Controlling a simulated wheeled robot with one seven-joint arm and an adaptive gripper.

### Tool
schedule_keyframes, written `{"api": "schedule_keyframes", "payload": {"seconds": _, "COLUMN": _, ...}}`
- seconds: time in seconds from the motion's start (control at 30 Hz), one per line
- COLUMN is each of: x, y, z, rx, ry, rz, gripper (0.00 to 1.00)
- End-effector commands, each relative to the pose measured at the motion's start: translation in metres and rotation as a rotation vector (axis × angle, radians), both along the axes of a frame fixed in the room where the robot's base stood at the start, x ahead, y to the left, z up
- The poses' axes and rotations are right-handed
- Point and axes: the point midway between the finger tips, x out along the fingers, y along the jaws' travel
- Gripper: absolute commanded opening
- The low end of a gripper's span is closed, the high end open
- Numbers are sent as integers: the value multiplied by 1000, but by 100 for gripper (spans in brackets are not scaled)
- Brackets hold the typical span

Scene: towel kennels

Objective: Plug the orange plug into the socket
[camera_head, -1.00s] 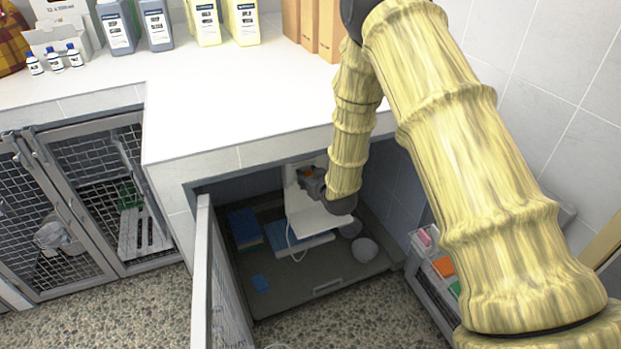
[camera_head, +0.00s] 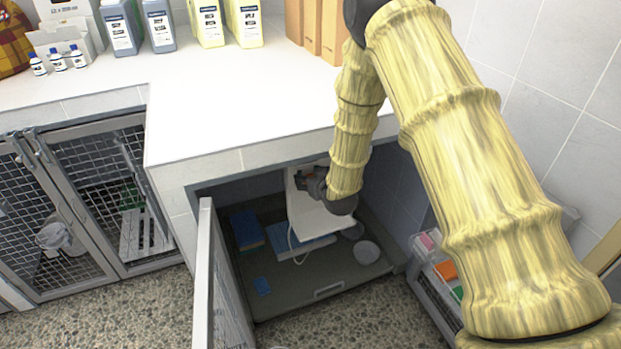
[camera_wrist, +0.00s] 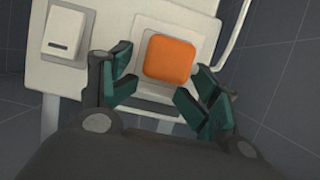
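The orange plug (camera_wrist: 169,58) sits at the square white socket frame (camera_wrist: 207,50) on a white panel, with its face toward the wrist camera. How deep it sits cannot be told. My gripper (camera_wrist: 164,92) is open, with green finger pads left and right of the plug's lower part. A gap shows between the pads and the plug, so nothing is gripped. In the head view, my gripper (camera_head: 316,185) is inside the open kennel under the counter, in front of the white panel (camera_head: 304,212). The socket's opening is hidden by the plug.
A white rocker switch (camera_wrist: 68,38) is left of the socket. A white cable (camera_wrist: 234,48) runs along its right. The open kennel door (camera_head: 206,275) stands left of my arm, and the counter (camera_head: 240,100) is above. A bowl (camera_head: 366,252) and blue towels (camera_head: 247,231) lie inside.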

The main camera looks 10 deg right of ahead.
Motion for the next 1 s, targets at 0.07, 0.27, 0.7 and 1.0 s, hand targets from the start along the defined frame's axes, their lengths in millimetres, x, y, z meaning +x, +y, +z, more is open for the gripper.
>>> {"api": "schedule_keyframes", "payload": {"seconds": 0.07, "x": 0, "y": 0, "z": -1, "rx": -1, "ry": 1, "rz": -1, "gripper": 60}}
{"api": "schedule_keyframes", "payload": {"seconds": 0.27, "x": -4, "y": 0, "z": -2, "rx": -1, "ry": 6, "rz": 0, "gripper": 60}}
{"api": "schedule_keyframes", "payload": {"seconds": 0.7, "x": -64, "y": -12, "z": 24, "rx": 0, "ry": 5, "rz": 0, "gripper": 60}}
{"api": "schedule_keyframes", "payload": {"seconds": 1.0, "x": -101, "y": -20, "z": 41, "rx": 0, "ry": 3, "rz": -1, "gripper": 60}}
